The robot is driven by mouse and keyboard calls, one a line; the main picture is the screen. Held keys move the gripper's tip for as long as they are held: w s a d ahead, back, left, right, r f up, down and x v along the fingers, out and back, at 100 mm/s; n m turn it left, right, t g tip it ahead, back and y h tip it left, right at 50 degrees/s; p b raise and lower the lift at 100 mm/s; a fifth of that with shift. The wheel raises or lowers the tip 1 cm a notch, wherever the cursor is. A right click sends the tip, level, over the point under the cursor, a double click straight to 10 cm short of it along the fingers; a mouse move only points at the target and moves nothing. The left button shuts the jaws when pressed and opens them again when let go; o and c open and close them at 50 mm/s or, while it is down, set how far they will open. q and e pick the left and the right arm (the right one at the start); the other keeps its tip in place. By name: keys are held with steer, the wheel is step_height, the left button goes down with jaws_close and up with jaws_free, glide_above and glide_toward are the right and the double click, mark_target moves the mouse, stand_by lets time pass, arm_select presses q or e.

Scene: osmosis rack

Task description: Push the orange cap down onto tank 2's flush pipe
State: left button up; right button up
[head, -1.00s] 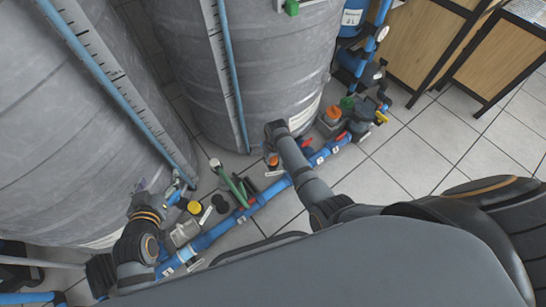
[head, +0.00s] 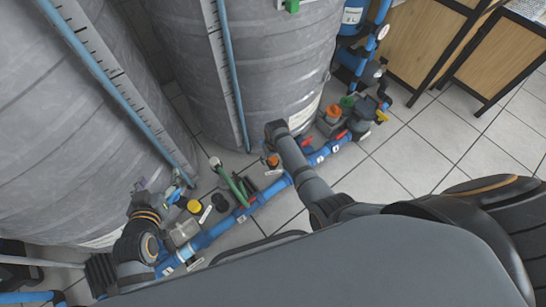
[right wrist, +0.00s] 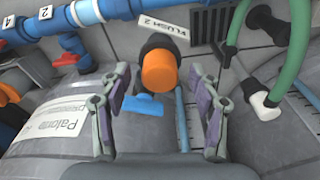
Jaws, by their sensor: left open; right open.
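In the right wrist view the orange cap (right wrist: 158,72) sits at the end of a dark pipe beside a "FLUSH 2" label (right wrist: 163,27). My right gripper (right wrist: 160,84) is open, with one finger on each side of the cap and a visible gap to each. I cannot tell how far the cap is seated. In the head view the cap (head: 272,160) shows small beside my right forearm; the right fingers are hidden there. My left gripper (head: 150,187) is at the left, in front of the left tank (head: 70,130). Its fingers are small and unclear there.
Another grey tank (head: 240,70) stands behind the cap. A blue pipe (head: 240,215) with red-handled valves runs along the floor. A green hose (right wrist: 292,50) lies right of the cap in the right wrist view. Open tiled floor (head: 400,160) is at the right.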

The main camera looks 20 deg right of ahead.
steer(key=shift+r, duration=0.1)
steer(key=r, duration=0.5)
steer(key=s+r, duration=0.1)
steer(key=r, duration=0.1)
steer(key=shift+d+r, duration=0.1)
steer(key=shift+r, duration=0.05)
